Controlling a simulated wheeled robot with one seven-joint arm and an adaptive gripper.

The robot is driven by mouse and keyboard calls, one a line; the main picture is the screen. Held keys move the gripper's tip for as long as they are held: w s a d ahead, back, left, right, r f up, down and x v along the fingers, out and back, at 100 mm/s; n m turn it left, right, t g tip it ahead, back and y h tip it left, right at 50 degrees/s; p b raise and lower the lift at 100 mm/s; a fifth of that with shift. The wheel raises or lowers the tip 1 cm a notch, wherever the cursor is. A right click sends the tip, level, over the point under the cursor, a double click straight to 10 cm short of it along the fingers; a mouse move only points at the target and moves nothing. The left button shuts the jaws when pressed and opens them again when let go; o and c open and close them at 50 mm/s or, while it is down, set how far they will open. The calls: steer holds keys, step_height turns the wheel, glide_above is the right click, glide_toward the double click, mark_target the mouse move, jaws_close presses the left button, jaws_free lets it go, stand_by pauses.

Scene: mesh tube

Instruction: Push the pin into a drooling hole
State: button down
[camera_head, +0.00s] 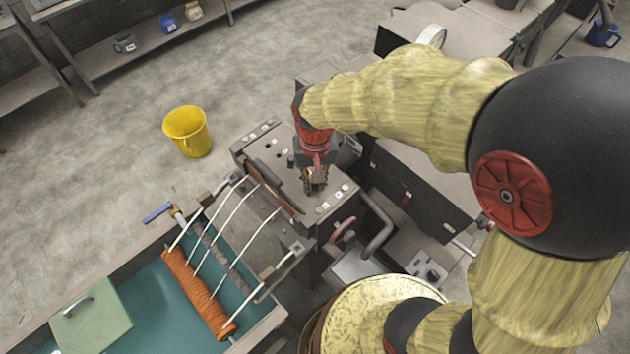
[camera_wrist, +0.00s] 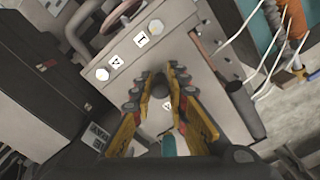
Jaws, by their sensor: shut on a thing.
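My gripper (camera_head: 314,184) is over the sloped top panel of a grey-beige console (camera_head: 268,142). In the wrist view my gripper (camera_wrist: 160,76) has its yellow and black fingers around a small dark round-ended thing, which looks like the pin (camera_wrist: 160,89). The fingers close on it near their tips. The console panel (camera_wrist: 188,62) lies beyond the fingertips. Whether the pin touches the panel or sits in it cannot be told. No dripping hole can be made out. In the head view the pin is hidden by my gripper.
White hexagonal buttons (camera_wrist: 156,27) and symbol labels (camera_wrist: 141,39) are on the panel. Left of the console, white tubes (camera_head: 232,222) run over an orange roller (camera_head: 197,292) above a teal basin (camera_head: 150,300). A yellow bucket (camera_head: 187,132) stands on open floor.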

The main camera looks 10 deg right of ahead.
steer(key=shift+f, duration=0.25)
steer(key=c, duration=1.7)
jaws_free()
steer(key=shift+o, duration=0.2)
step_height(320, 180, up, 12)
